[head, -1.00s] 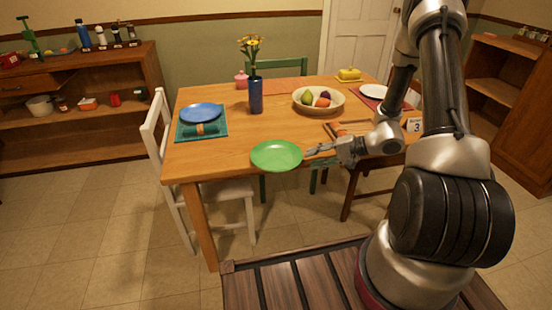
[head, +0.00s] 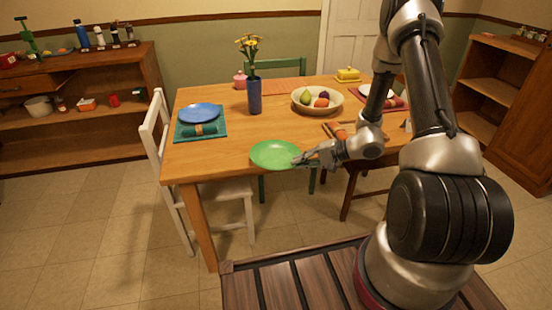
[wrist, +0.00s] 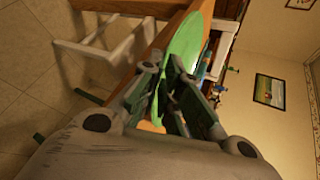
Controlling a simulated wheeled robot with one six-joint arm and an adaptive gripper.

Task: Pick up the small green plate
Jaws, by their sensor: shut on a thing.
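The small green plate (head: 272,155) is at the near edge of the wooden table in the head view, close to level. My gripper (head: 301,160) is at the plate's right rim, its fingers shut on that rim. In the wrist view the plate (wrist: 186,48) appears edge-on beyond the fingers, and my gripper (wrist: 168,82) has its fingertips on either side of the plate's near edge. Whether the plate still touches the table I cannot tell.
On the wooden table (head: 230,150) a blue plate (head: 200,112) lies on a teal mat at left. A blue vase (head: 255,97) with yellow flowers and a fruit bowl (head: 302,104) stand farther back. A white chair (head: 160,135) is at the left side.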

